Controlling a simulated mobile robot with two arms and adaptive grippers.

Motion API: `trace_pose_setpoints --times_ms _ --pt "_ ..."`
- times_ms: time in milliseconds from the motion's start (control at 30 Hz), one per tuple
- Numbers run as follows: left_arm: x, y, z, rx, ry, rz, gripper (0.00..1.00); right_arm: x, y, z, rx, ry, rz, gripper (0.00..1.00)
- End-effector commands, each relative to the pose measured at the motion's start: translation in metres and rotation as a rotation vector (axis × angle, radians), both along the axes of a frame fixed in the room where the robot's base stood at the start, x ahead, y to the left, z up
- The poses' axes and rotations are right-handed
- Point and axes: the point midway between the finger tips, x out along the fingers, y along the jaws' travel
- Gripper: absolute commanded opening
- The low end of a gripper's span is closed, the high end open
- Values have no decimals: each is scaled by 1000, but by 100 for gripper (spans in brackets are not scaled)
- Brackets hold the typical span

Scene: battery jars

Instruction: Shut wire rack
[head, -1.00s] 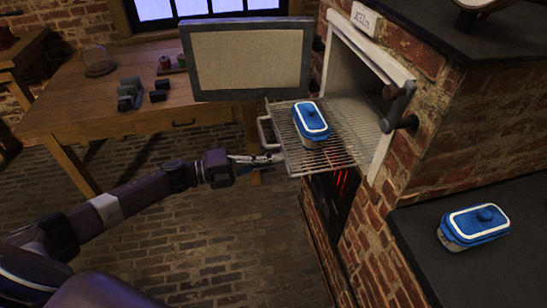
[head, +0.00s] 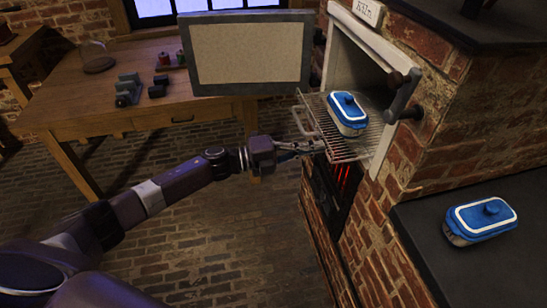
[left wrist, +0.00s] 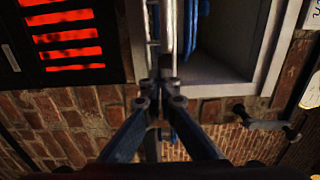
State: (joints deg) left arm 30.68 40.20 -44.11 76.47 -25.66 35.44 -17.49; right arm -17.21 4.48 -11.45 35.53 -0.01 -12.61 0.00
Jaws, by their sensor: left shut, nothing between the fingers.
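The wire rack (head: 350,151) sticks part way out of the open oven in the brick wall, in the head view. My right gripper is not in view.
The oven door (head: 247,55) stands open to the left of the opening. Red glowing slots (head: 342,176) lie below the rack. A wooden table (head: 70,120) stands behind.

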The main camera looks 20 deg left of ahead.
Motion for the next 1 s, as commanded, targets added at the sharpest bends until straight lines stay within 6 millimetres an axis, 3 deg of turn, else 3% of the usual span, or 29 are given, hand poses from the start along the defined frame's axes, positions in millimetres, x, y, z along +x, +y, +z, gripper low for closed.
trace_pose_setpoints --times_ms 200,500,733,1000 --pt "33 -50 -2 -1 -3 -2 0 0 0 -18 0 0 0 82" --pt "64 -95 -2 1 -1 -1 0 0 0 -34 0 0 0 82" --pt "75 -111 -1 -1 1 0 0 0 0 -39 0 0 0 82" --pt "77 -113 -1 0 1 1 0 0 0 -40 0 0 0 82"
